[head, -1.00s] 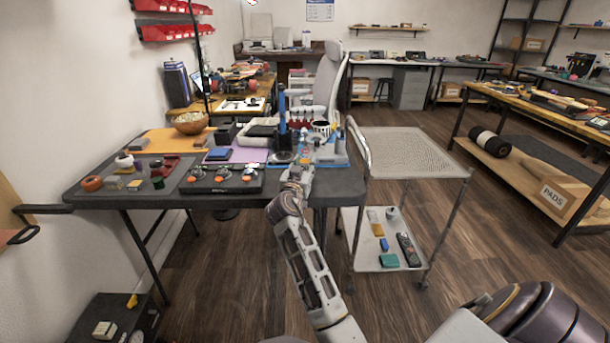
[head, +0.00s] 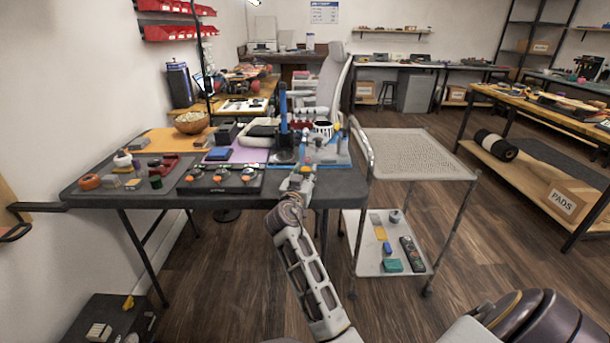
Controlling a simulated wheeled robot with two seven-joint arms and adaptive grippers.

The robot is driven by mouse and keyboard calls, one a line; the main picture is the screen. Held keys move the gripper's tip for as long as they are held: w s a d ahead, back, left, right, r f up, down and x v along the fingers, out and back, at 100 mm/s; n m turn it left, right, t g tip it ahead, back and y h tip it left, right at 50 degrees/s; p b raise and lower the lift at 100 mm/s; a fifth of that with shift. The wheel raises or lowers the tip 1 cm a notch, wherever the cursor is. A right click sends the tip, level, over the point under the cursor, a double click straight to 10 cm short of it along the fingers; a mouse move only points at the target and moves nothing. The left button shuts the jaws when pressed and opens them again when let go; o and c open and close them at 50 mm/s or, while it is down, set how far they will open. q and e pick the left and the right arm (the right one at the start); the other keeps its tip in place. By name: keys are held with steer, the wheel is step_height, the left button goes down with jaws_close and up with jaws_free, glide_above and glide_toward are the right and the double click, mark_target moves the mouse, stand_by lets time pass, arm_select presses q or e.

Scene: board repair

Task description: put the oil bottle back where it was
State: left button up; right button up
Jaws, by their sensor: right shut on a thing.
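My right gripper (head: 303,169) is over the near right edge of the dark folding table (head: 235,200), beside the blue stand area. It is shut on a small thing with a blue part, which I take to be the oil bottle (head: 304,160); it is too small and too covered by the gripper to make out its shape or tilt. Behind it is a blue mat (head: 342,160) with a tall blue post (head: 283,112) and a black-and-white round holder (head: 322,129). My left gripper is not in view.
A black tray with knobs (head: 220,180) lies left of the gripper. A grey mat with small jars (head: 128,182) is at the table's left. A wheeled cart (head: 415,160) stands close on the right, its top bare. A wooden bowl (head: 191,123) is farther back.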

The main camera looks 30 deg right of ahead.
steer(key=o, duration=1.1)
steer(key=shift+c, duration=0.2)
steer(key=shift+r, duration=0.15)
